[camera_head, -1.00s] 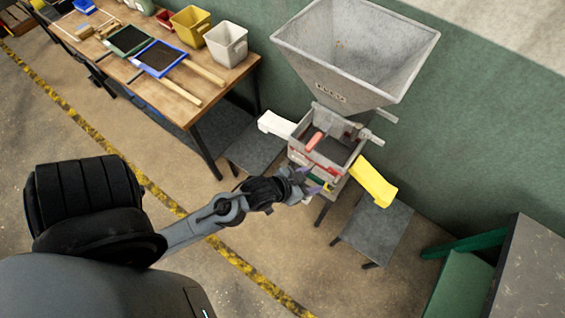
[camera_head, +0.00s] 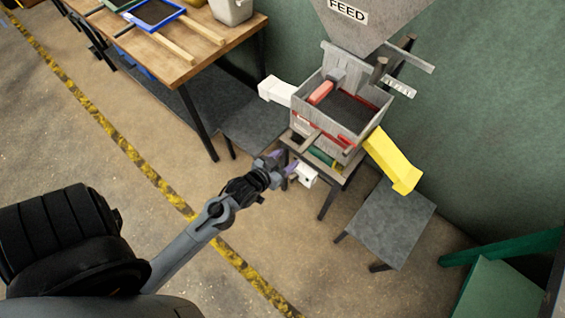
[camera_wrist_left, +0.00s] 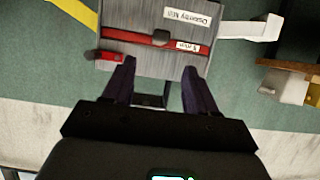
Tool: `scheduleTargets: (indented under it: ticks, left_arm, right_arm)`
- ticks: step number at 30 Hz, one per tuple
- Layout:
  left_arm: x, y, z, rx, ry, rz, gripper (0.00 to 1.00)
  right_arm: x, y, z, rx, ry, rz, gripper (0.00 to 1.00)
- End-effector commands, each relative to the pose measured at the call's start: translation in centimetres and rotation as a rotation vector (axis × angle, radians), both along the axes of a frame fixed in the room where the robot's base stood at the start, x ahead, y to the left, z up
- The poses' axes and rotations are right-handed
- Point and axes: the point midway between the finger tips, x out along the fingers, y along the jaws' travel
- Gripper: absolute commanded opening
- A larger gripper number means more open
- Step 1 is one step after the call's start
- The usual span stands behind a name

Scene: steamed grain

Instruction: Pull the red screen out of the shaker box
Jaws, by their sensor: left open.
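The grey shaker box (camera_head: 361,131) stands on a low stand below the feed hopper. A red strip on its front, apparently the screen's edge (camera_head: 346,140), is partly covered by the box's parts. In the left wrist view the red screen edge (camera_wrist_left: 137,37) runs across the grey box front (camera_wrist_left: 125,17), with a small white label and a red end piece at left. My left gripper (camera_head: 285,164) is open and empty, just in front of and below the box; it also shows in the left wrist view (camera_wrist_left: 158,78), fingertips below the red strip. My right gripper is not in view.
A yellow chute (camera_head: 394,162) slopes off the box's right side and a white chute (camera_head: 275,90) off its left. A grey stool (camera_head: 385,222) stands at right. The feed hopper (camera_head: 375,30) hangs above. A wooden table (camera_head: 185,67) is at upper left.

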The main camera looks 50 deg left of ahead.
Motion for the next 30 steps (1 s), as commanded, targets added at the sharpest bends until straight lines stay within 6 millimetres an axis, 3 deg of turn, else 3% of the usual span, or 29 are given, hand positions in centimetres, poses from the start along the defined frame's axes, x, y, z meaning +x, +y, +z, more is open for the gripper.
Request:
scheduleTargets:
  ticks: [18,30]
  left_arm:
    - [7.7,1.1,-3.2,0.001,-0.002,0.000,0.57]
    - [9.4,1.3,-3.9,0.001,0.000,0.000,0.57]
  right_arm:
    - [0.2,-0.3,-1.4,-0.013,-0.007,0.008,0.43]
    - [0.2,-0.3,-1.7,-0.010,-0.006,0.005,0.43]
